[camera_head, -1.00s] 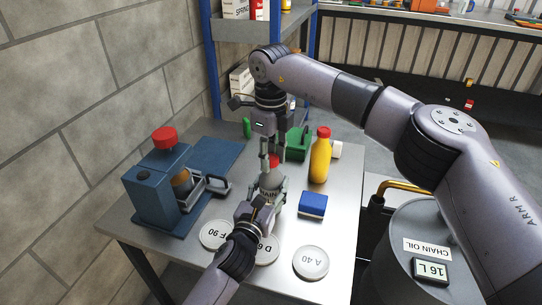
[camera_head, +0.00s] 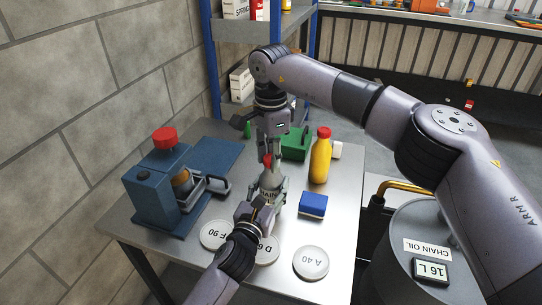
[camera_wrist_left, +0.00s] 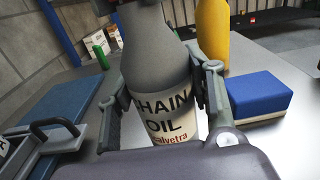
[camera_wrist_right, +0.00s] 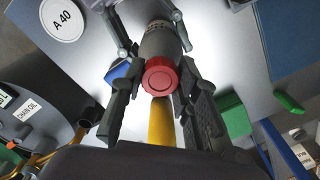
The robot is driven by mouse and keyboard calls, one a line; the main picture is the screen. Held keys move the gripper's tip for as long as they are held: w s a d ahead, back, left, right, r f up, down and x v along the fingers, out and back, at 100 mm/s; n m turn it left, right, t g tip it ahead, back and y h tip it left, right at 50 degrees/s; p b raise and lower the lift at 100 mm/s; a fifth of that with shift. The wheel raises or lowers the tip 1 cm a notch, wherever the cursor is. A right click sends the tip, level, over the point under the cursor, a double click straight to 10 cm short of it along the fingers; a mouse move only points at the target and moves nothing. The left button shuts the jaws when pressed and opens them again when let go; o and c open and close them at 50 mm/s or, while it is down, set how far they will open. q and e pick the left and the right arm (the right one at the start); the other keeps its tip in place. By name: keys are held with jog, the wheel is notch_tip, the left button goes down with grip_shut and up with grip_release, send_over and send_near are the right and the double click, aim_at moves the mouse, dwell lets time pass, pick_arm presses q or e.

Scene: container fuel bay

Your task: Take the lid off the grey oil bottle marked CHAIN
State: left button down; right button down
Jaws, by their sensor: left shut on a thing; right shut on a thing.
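The grey oil bottle (camera_head: 269,183) stands upright on the metal table. Its CHAIN OIL label faces my left wrist camera (camera_wrist_left: 165,112). My left gripper (camera_head: 266,203) is shut around the bottle's body, one finger on each side. The bottle's red lid (camera_head: 267,161) is at its top, partly hidden by my right gripper (camera_head: 268,153), which comes down from above and is shut on the lid. In the right wrist view the round red lid (camera_wrist_right: 159,76) sits between the fingers, in line with the bottle. I cannot tell whether lid and neck are apart.
A yellow bottle (camera_head: 320,160) and a blue block (camera_head: 313,204) stand to the right. A green box (camera_head: 296,144) is behind. A blue machine (camera_head: 155,190) stands left. White discs, one marked A 40 (camera_head: 311,262), lie in front. A drum (camera_head: 430,235) is at right.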

pick_arm(q)
jog(key=shift+d, duration=0.15)
pick_arm(e)
jog(key=shift+w+r, duration=0.1)
jog(key=shift+r, duration=0.1)
jog(key=shift+r, duration=0.9)
jog(key=shift+r, duration=0.1)
jog(key=shift+r, duration=1.9)
pick_arm(q)
jog(key=c, duration=0.7)
grip_release()
jog(key=shift+s, duration=0.1)
